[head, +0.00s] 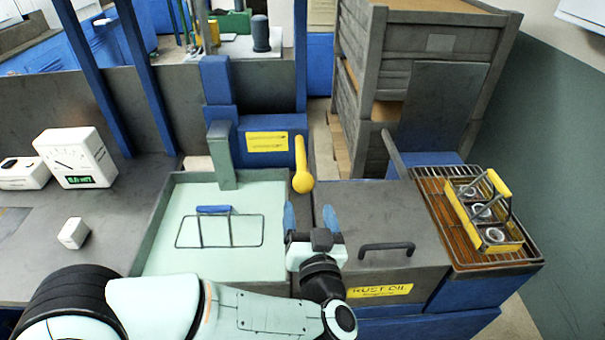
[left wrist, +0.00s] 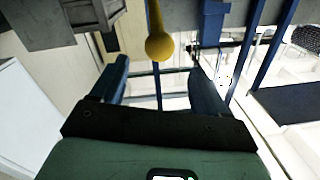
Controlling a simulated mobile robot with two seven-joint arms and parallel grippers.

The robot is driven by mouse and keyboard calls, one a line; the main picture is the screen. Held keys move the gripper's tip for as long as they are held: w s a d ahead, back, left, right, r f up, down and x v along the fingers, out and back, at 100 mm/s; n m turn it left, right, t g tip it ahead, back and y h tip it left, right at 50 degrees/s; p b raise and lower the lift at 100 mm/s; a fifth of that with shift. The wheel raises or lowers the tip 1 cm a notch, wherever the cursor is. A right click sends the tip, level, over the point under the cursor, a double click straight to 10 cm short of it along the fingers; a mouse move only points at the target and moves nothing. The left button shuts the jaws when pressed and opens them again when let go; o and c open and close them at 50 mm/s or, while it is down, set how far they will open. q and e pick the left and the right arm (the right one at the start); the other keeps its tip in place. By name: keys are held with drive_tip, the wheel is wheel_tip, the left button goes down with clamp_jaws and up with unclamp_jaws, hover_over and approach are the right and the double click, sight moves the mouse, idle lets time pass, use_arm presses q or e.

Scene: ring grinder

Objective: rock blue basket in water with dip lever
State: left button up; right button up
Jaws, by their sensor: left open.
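The basket with a blue handle (head: 214,209) and a thin wire frame sits in the pale green water tank (head: 160,225) in the head view. The dip lever (head: 301,160) is a yellow rod with a rounded knob, hanging down from the blue housing at the tank's back right. My left gripper (head: 310,217) is open and empty, pointing at the lever from the near side. In the left wrist view the lever's yellow knob (left wrist: 159,46) appears between and just beyond the open fingertips (left wrist: 159,68), apart from them. My right gripper is not in view.
The grey RUST OIL lid (head: 380,220) with a black handle is right of the tank. A yellow-handled basket (head: 483,215) holding rings stands on a wire rack at far right. A white dial meter (head: 77,157) and small white box (head: 74,233) are left.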

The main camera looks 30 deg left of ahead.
sight(302, 177)
use_arm(q)
drive_tip(key=p+x, duration=0.1)
drive_tip(key=x, duration=1)
drive_tip(key=shift+w, duration=0.2)
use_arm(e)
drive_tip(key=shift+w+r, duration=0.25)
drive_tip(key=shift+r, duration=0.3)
use_arm(q)
clamp_jaws()
drive_tip(key=w+a+r+p, duration=0.1)
drive_tip(key=w+r+p, duration=0.1)
drive_tip(key=r, duration=0.3)
drive_tip(key=w+a+r+p, duration=0.2)
drive_tip(key=r+p, duration=0.3)
drive_tip(key=shift+w+r, duration=0.25)
drive_tip(key=shift+w, duration=0.1)
unclamp_jaws()
drive_tip(key=shift+f, duration=0.1)
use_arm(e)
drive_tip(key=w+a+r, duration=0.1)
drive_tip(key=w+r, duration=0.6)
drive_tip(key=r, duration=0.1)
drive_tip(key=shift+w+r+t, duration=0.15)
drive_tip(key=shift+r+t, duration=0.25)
